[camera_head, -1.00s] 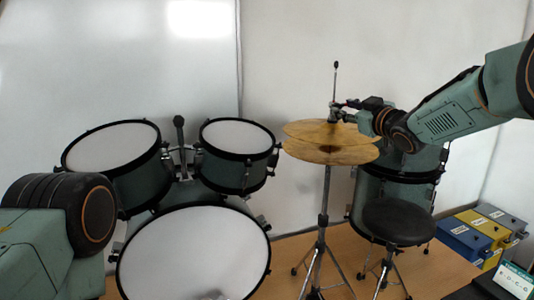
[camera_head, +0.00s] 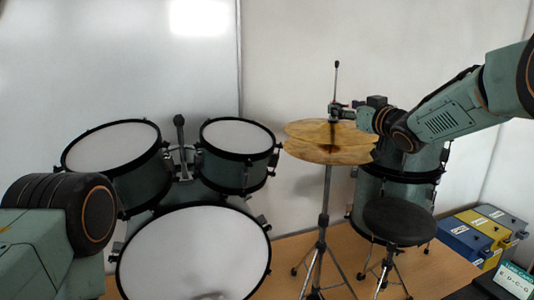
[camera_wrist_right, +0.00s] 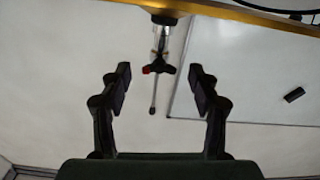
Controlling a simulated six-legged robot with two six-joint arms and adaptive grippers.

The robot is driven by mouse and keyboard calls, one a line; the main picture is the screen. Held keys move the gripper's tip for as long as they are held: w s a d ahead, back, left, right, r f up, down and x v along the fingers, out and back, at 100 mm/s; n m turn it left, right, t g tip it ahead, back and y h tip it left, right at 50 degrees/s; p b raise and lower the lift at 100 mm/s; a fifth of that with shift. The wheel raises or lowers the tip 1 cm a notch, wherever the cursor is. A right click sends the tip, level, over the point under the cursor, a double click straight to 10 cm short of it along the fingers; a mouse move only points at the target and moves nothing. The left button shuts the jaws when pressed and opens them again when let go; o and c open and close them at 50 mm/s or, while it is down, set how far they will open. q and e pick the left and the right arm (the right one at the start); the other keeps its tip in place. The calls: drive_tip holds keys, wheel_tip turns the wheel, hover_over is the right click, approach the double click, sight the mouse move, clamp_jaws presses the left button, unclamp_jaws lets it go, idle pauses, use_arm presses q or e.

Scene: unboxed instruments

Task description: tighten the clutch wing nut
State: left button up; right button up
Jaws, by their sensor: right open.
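The hi-hat stand (camera_head: 324,215) carries brass cymbals (camera_head: 312,145), with a thin rod rising from their middle. The clutch (camera_head: 333,113) sits on that rod just above the cymbals, partly hidden by my right gripper (camera_head: 342,110). In the right wrist view, the dark clutch wing nut (camera_wrist_right: 160,68), with a red spot on one side, shows beside the rod (camera_wrist_right: 153,100). My right gripper (camera_wrist_right: 161,82) is open, its two fingers apart on either side of the nut, apparently not touching it. My left gripper is out of view.
Drums (camera_head: 236,150) stand left of the hi-hat, and a large bass drum (camera_head: 195,255) is lower down. A black stool (camera_head: 399,220) and a floor drum (camera_head: 400,180) stand below my right arm. Coloured boxes (camera_head: 466,238) are at the right.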

drive_tip(key=shift+s+d, duration=0.1)
idle(0.4)
drive_tip(key=shift+b+v, duration=0.5)
drive_tip(key=shift+v, duration=0.55)
drive_tip(key=shift+b+v, duration=0.3)
drive_tip(key=shift+v, duration=0.9)
drive_tip(key=shift+s+d+f, duration=0.1)
drive_tip(key=shift+s+d, duration=0.1)
drive_tip(key=shift+s, duration=0.45)
drive_tip(key=shift+s, duration=0.15)
